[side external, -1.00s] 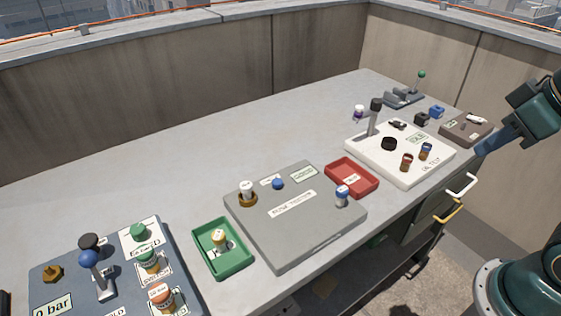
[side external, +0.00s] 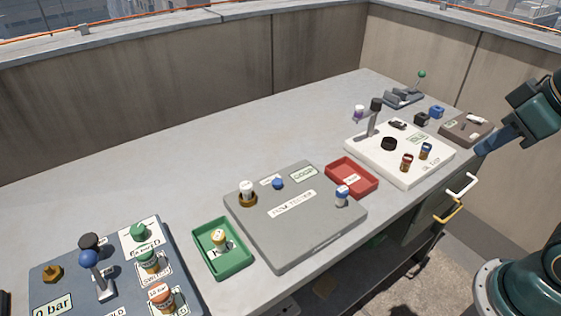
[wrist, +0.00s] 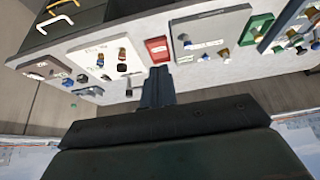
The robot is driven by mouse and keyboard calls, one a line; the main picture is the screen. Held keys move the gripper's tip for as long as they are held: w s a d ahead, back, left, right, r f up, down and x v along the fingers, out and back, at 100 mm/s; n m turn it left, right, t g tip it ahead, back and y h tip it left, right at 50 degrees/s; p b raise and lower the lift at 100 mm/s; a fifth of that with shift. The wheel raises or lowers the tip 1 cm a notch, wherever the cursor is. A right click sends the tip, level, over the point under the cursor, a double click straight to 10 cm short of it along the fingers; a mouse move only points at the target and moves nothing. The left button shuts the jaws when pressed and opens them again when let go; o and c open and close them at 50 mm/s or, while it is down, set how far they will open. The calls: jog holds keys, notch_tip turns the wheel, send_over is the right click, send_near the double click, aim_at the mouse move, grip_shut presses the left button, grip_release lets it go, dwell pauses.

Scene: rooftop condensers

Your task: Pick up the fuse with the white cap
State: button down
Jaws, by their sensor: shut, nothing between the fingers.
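A fuse with a white cap (side external: 247,187) stands upright in a brass ring on the back left of the grey fuse-tester panel (side external: 300,238). A second small piece, white and blue (side external: 342,193), stands at the panel's right front; I cannot tell its cap colour surely. My gripper (side external: 483,149) is shut and empty at the right, beside the bench's right end, well away from the fuses. In the wrist view its blue fingers (wrist: 157,73) point toward the red tray (wrist: 150,57).
The red tray lies between the grey panel and a white panel (side external: 372,165) with a lever and several capped pieces. A dark blue panel (side external: 122,300) with a lever is at the near left. Drawers with handles (side external: 461,186) front the bench. The bench's back middle is clear.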

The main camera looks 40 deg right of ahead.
jog(key=c, duration=1.1)
grip_release()
